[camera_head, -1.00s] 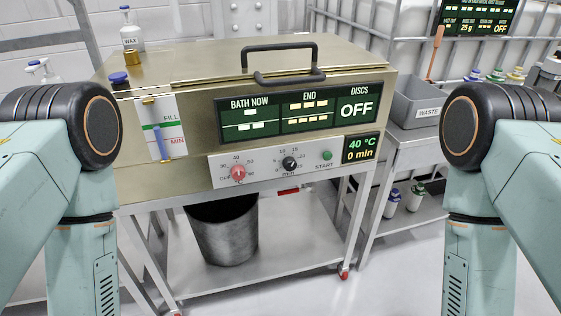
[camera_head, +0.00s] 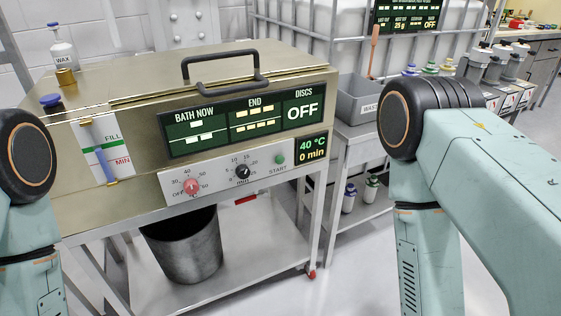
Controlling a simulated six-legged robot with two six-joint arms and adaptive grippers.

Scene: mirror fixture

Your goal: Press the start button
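The green start button (camera_head: 280,159) is on the front control panel (camera_head: 225,176) of a brass-coloured bath machine (camera_head: 130,135), above the label START. Left of it are a black minute knob (camera_head: 242,171) and a red temperature knob (camera_head: 191,186). A small display (camera_head: 312,149) to its right reads 40 °C and 0 min. The larger display (camera_head: 243,120) above shows BATH NOW, END and DISCS OFF. My two arms stand at the left and right of the view, clear of the button. Neither gripper shows.
A handled lid (camera_head: 220,72) tops the machine. A bucket (camera_head: 187,247) stands on the shelf below. A grey waste bin (camera_head: 358,98) sits on a side cart at right. A wax bottle (camera_head: 62,48) stands at the back left. The space before the panel is clear.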

